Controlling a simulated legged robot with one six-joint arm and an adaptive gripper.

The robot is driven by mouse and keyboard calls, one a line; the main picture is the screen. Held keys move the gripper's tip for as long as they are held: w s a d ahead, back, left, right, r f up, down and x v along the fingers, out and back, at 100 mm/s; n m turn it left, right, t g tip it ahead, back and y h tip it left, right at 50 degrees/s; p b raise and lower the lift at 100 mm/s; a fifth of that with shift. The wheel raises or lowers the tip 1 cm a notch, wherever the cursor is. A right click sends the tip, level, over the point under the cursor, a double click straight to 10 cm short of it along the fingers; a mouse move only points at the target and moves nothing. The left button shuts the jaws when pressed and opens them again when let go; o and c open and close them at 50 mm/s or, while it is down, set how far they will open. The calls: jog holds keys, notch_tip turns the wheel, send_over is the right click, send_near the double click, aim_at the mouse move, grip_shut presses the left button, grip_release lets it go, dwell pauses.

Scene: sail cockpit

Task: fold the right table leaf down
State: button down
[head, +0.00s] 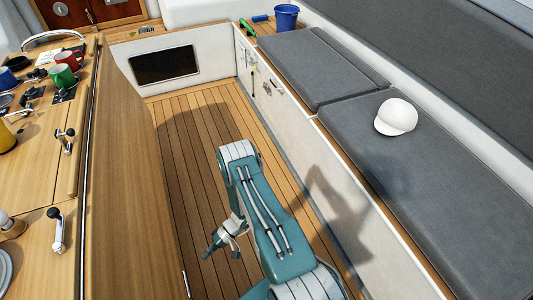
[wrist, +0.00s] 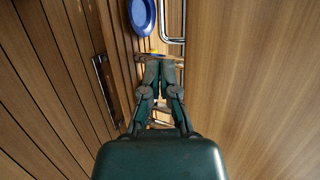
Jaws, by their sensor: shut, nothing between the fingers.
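The table (head: 35,150) is at the left of the head view. Its right leaf (head: 130,185) is a broad plain wood panel that slopes steeply down from the table's right edge towards the floor. Its lower edge is near the floorboards, and I see no catch or support under it. My gripper (head: 209,253) is low over the floor, right of the leaf, with a gap between them in the picture. In the wrist view my gripper (wrist: 160,68) has its fingers together and empty, with a wood panel filling the right side; contact with it cannot be told.
Mugs (head: 64,75), winch handles (head: 57,230) and other items stand on the table. A grey-cushioned bench (head: 370,130) with a white cap (head: 396,116) runs along the right. A blue bucket (head: 286,17) is at the back. The floor (head: 195,125) beyond my arm is clear.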

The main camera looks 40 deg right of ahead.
jog(key=w+a+f, duration=0.2)
jog(key=w+a, duration=0.1)
jog(key=a, duration=0.6)
jog(key=w+a+f, duration=0.3)
jog(key=a, duration=0.7)
jog(key=shift+f+y, duration=0.3)
jog(key=shift+y, duration=0.1)
jog(key=shift+w+a, duration=0.15)
jog(key=shift+w, duration=0.05)
jog(key=s+d, duration=0.1)
jog(key=d, duration=1.3)
jog(key=shift+d, duration=0.3)
